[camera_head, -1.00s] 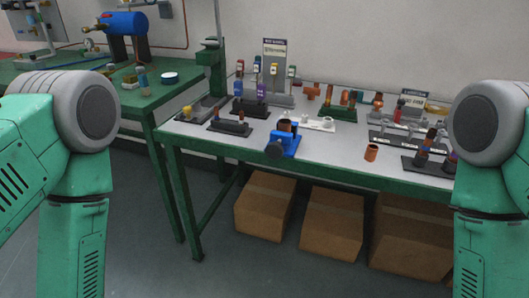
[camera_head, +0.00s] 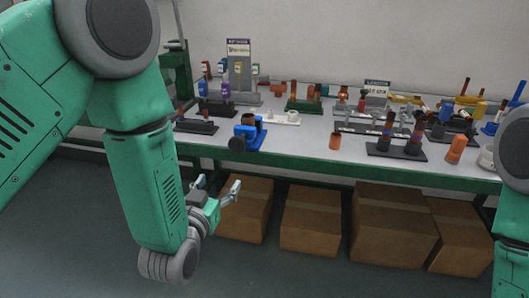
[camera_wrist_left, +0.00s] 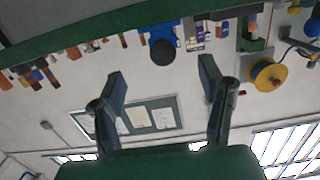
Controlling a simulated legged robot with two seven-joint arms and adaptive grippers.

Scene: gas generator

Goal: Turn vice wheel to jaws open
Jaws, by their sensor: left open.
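The blue vice (camera_head: 250,132) sits at the front edge of the white workbench, with its dark round wheel (camera_head: 237,144) facing the front. A copper-brown piece shows at the top of the vice. My left gripper (camera_head: 224,186) is open and empty, below and in front of the bench edge, lower than the vice and apart from it. In the left wrist view, which is upside down, the vice (camera_wrist_left: 160,36) and its dark wheel (camera_wrist_left: 163,51) show above and between the open fingers (camera_wrist_left: 160,85). My right gripper is not in view; only part of my right arm shows.
The bench (camera_head: 300,140) carries several racks with fittings. A copper cylinder (camera_head: 335,141) stands right of the vice and a dark rack (camera_head: 397,150) lies further right. Cardboard boxes (camera_head: 310,220) stand under the bench. The floor in front is clear.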

